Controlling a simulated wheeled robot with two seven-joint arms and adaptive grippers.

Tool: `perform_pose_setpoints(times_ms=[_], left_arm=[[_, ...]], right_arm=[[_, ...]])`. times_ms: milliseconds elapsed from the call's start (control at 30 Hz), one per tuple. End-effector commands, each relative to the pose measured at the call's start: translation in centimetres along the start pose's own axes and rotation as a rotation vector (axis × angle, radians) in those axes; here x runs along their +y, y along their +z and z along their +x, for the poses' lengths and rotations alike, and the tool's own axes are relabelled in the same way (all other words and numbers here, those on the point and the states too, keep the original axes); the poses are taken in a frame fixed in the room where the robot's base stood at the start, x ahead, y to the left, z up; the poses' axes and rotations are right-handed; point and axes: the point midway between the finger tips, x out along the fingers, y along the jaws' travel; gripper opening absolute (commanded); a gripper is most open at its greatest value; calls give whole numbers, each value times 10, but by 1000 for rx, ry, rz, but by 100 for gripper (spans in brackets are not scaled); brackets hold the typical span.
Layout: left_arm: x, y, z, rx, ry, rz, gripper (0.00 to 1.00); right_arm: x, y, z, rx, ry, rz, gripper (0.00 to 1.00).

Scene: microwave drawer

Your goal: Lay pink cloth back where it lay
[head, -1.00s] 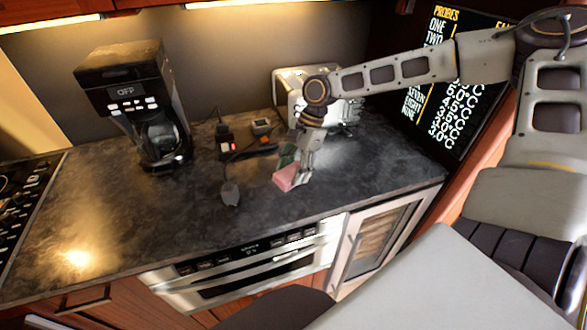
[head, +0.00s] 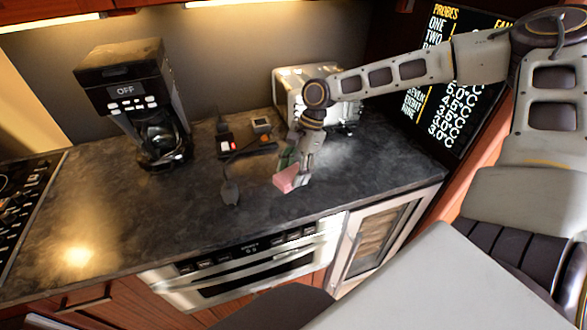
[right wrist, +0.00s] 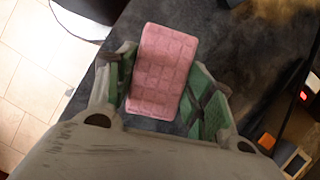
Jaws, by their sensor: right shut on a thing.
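The pink cloth (head: 286,179) is a small folded block with a grid pattern. In the right wrist view the cloth (right wrist: 162,70) sits between the green finger pads of my right gripper (right wrist: 160,95), which is shut on it. In the head view my right gripper (head: 296,168) points down over the right part of the dark counter, with the cloth at its fingertips. I cannot tell whether the cloth touches the counter. My left gripper is not in view.
A coffee maker (head: 132,100) stands at the back left of the counter (head: 150,215). A toaster (head: 290,88) is behind my right gripper. A dark spatula-like utensil (head: 230,190) and small devices (head: 262,127) lie left of the cloth. The front left counter is clear.

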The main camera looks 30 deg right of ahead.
Motion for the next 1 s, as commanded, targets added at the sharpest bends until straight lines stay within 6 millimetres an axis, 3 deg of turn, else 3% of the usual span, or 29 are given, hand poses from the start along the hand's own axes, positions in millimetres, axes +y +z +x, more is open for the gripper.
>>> perform_pose_setpoints(times_ms=[233,533,1000], left_arm=[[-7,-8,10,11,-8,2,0],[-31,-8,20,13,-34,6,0],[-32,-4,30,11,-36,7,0]], right_arm=[[0,-6,16,0,-1,0,22],[0,-14,33,0,0,0,22],[0,-20,49,0,-1,0,22]])
